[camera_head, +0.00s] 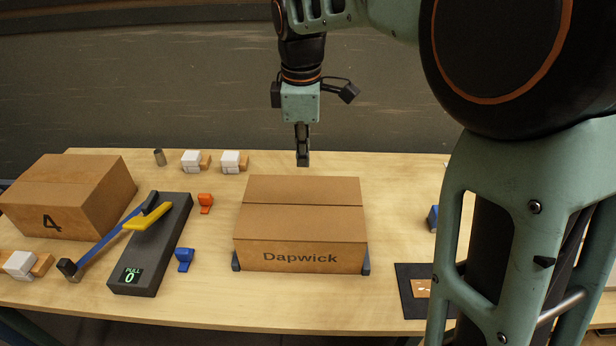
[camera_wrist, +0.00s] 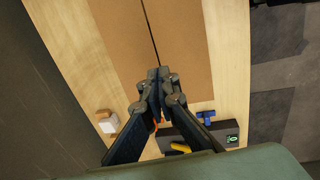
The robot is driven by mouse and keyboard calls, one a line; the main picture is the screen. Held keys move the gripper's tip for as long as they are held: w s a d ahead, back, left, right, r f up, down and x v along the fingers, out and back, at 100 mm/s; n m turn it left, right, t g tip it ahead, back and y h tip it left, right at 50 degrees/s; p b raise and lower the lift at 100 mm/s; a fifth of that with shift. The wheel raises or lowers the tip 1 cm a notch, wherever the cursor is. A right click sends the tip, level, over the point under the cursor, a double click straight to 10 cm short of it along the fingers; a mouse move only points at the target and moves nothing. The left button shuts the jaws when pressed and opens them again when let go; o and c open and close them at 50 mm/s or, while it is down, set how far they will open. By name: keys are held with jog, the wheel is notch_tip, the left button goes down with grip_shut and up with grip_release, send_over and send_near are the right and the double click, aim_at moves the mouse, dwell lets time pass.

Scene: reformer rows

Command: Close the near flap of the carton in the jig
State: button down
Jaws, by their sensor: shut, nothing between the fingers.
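The brown carton marked Dapwick (camera_head: 300,257) sits upright between dark jig corners (camera_head: 236,262) on the table. Its near flap (camera_head: 300,225) and far flap (camera_head: 303,190) both look flat across the top, meeting at a thin dark seam. In the wrist view the carton top (camera_wrist: 185,40) shows the same seam running up from my fingertips. My gripper (camera_head: 303,162) is shut and empty, pointing down above and behind the carton's far edge in the head view. It also shows in the wrist view (camera_wrist: 158,76), its fingers covering part of the carton. Contact is not visible.
A second carton marked 4 (camera_head: 85,190) stands at left. Orange (camera_head: 205,202) and blue (camera_head: 185,259) clips and several small white-and-tan blocks (camera_head: 233,160) sit around. A dark mat (camera_head: 408,310) is at right.

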aim_at(304, 208)
jog(key=f, duration=0.4)
jog(key=w+f, duration=0.1)
jog(key=f, duration=0.8)
jog(key=shift+w+f, duration=0.2)
jog(key=shift+w, duration=0.1)
